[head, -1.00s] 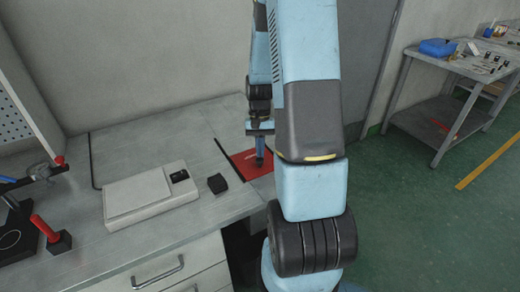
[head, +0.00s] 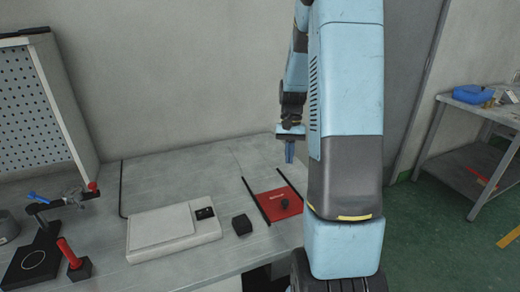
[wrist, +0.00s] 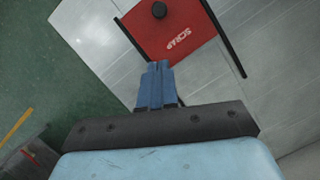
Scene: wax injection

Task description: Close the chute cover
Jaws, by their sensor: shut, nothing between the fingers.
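The chute cover is a red plate (head: 269,205) marked SCRAP with a round black knob (head: 284,204). It lies flat on the bench top between two black rails. It also shows at the top of the wrist view (wrist: 165,36), where its upper end is cut off by the frame. I see no open hole beside it, but part of its right side is hidden by my arm in the head view. My gripper (head: 289,161) is shut and empty, pointing down above the bench behind the plate in the head view, apart from the knob.
A white flat box (head: 160,228) and a small black block (head: 242,225) stand left of the plate. A pegboard (head: 35,110) and a red-handled tool (head: 70,254) are further left. A wall rises behind the bench. A grey side table (head: 480,108) stands at the right.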

